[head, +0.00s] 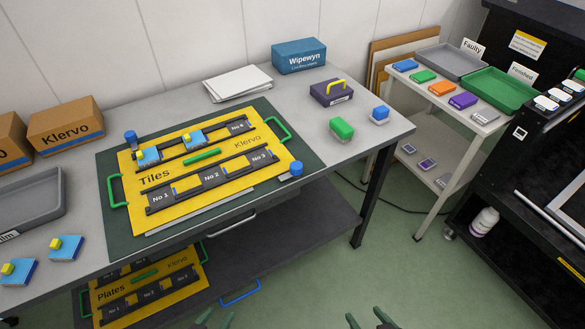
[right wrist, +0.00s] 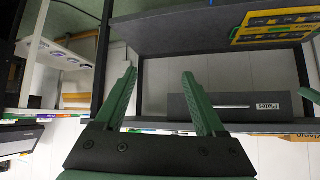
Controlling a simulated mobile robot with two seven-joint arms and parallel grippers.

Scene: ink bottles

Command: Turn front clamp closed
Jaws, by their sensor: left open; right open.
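A yellow fixture board labelled Tiles (head: 190,196) lies on a dark green mat on the table. A blue clamp knob (head: 296,168) sits at its front right corner. Another blue clamp knob (head: 130,138) stands at its back left corner. I cannot tell from here how far either one is turned. My left gripper (head: 215,319) and right gripper (head: 369,319) show only as fingertips at the bottom edge of the head view, well in front of the table and apart from the clamps. In the right wrist view my right gripper (right wrist: 160,74) is open and empty.
A lower shelf holds a yellow Plates board (head: 148,286). Blue tiles (head: 66,247) and a grey tray (head: 28,202) are at the left. The floor before the table is clear.

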